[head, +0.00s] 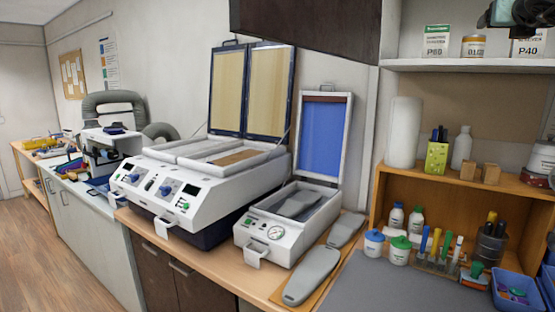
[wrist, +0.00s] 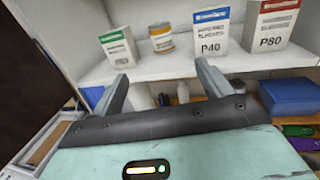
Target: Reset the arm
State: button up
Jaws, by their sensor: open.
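My gripper (wrist: 163,87) shows in the wrist view with its two grey fingers wide apart and nothing between them. It faces a white shelf (wrist: 165,68) with boxes and a tin, and the fingers appear apart from them. In the head view, a dark part at the top right edge may be my arm; my gripper cannot be made out there. An insole press (head: 290,222) stands on the bench with its blue-lined lid up and grey insole shapes inside. A grey insole form (head: 311,275) lies in front of it.
A larger white machine (head: 200,190) with raised framed lids stands left of the press. A wooden shelf unit (head: 450,187) with bottles, jars and tools is at the right. A blue bin (head: 515,290) sits at the lower right. The grey mat (head: 390,285) has clear room.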

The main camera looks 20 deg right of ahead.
jog(key=w+a+f+n+t+y+b, duration=0.1)
jog(key=w+a+f+n+y, duration=0.35)
jog(key=a+f+n, duration=0.35)
jog(key=w+a+f+n+t+y, duration=0.1)
jog(key=w+a+f+n+y, duration=0.4)
jog(key=a, duration=0.5)
jog(key=a+f+n+g+y+b, duration=0.1)
jog(key=a+f+n+g+y, duration=0.15)
jog(key=a+f+n, duration=0.6)
jog(key=a+f+n+g+y+b, duration=0.1)
jog(key=a+f+n+y, duration=0.3)
jog(key=a, duration=0.8)
jog(key=s+a+f+n+g+y, duration=0.1)
jog(key=s+a+f+n+g, duration=0.6)
jog(key=s+a+f+n, duration=0.8)
jog(key=s+d+f+n+g+h+b, duration=0.2)
jog(key=s+f+n+g+h, duration=0.2)
jog(key=s+f+n, duration=0.7)
jog(key=s+f+g, duration=0.1)
jog(key=s, duration=0.3)
jog(key=shift+s+n, duration=0.15)
jog(key=shift+n, duration=0.2)
